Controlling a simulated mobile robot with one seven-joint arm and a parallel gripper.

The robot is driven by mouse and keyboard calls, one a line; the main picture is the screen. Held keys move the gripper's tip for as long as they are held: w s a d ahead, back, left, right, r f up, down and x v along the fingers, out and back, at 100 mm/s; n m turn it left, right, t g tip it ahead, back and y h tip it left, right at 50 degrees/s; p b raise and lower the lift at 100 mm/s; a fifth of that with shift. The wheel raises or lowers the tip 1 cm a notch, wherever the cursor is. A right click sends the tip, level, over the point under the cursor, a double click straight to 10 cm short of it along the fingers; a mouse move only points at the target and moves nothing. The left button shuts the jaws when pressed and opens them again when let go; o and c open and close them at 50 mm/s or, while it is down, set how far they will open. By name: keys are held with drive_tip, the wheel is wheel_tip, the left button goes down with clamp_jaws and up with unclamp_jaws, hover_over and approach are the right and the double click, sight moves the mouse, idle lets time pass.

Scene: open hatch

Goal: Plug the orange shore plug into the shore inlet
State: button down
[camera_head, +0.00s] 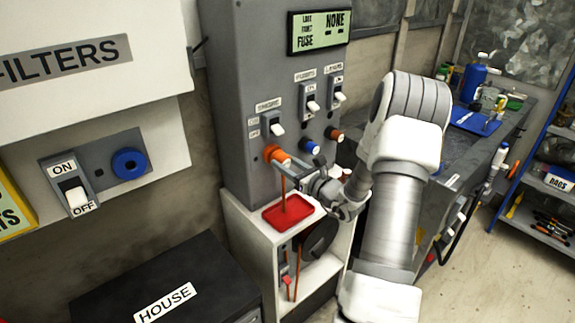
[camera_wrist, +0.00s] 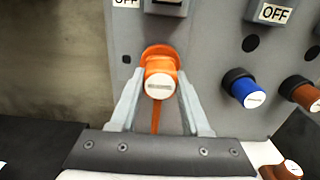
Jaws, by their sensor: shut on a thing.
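The orange shore plug (camera_wrist: 160,84) has a pale labelled end cap, and an orange cord hangs down from it. My gripper (camera_wrist: 158,95) is shut on it, with one finger on each side. In the head view the plug (camera_head: 276,153) is at the grey panel's face, below the left switch, with my gripper (camera_head: 292,166) at its right. An orange rim (camera_wrist: 158,51) shows on the panel just above and behind the plug; it looks like the shore inlet, mostly hidden by the plug. I cannot tell how deep the plug sits in it.
Blue (camera_wrist: 243,88) and brown (camera_wrist: 301,93) plugs sit in the grey panel (camera_head: 250,85) to the right. A red tray (camera_head: 288,212) lies on the white cabinet below. A black HOUSE box (camera_head: 165,285) stands at lower left, and a workbench (camera_head: 480,140) at right.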

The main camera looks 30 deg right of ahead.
drive_tip(key=shift+w, duration=0.45)
drive_tip(key=shift+c, duration=1.4)
unclamp_jaws()
drive_tip(key=s+d, duration=0.2)
drive_tip(key=s, duration=1.5)
drive_tip(key=shift+s+d, duration=0.15)
